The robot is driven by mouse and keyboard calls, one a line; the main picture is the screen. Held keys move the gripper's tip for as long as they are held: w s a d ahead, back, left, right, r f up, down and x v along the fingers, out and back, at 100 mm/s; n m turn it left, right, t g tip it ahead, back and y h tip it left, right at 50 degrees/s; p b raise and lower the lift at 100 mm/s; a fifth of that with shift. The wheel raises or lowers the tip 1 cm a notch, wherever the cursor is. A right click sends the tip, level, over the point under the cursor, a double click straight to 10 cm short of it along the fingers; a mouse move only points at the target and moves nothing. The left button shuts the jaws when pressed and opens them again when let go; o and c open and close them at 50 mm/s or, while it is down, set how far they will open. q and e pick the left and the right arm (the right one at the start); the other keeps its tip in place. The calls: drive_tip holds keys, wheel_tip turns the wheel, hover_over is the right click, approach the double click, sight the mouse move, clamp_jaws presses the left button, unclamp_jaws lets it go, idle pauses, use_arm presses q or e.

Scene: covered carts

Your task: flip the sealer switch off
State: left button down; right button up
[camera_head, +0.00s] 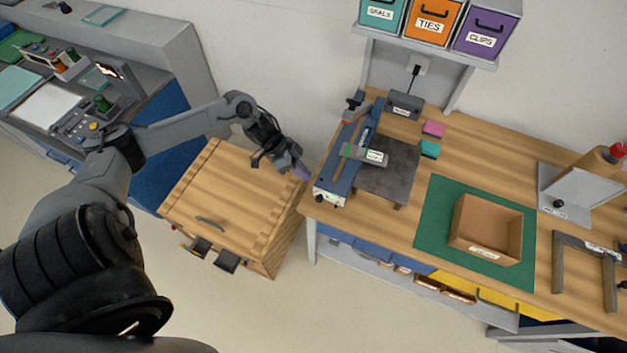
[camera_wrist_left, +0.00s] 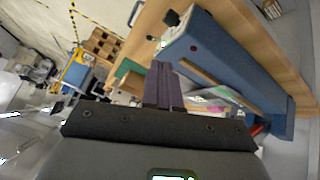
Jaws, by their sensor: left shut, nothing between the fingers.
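The blue sealer (camera_head: 340,172) stands on the left end of the wooden bench, its pale front panel (camera_head: 328,197) facing the bench's front edge. Small controls show on that panel, but the switch's position is too small to tell. In the left wrist view the sealer (camera_wrist_left: 236,66) lies right of the fingers, with a black knob (camera_wrist_left: 171,18) and a red dot on its end. My left gripper (camera_head: 302,173) is shut and empty, just left of the sealer and apart from it in the head view. Its closed fingers (camera_wrist_left: 163,86) point toward the sealer's end. My right gripper is out of view.
A wooden covered cart (camera_head: 225,195) stands below my left arm. A dark plate (camera_head: 388,172) adjoins the sealer. A green mat (camera_head: 431,215) carries an open cardboard box (camera_head: 487,228). Labelled bins (camera_head: 432,18) sit on the shelf above. A grey console (camera_head: 75,122) stands at left.

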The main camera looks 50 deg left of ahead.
use_arm(q)
approach(337, 204)
drive_tip(key=x, duration=0.5)
drive_tip(key=shift+s+a+f+p, duration=0.15)
drive_tip(key=shift+a+f+p, duration=0.05)
drive_tip(key=shift+f+p, duration=0.2)
drive_tip(key=shift+d+f, duration=0.3)
drive_tip(key=shift+d, duration=0.15)
drive_tip(key=shift+d, duration=0.1)
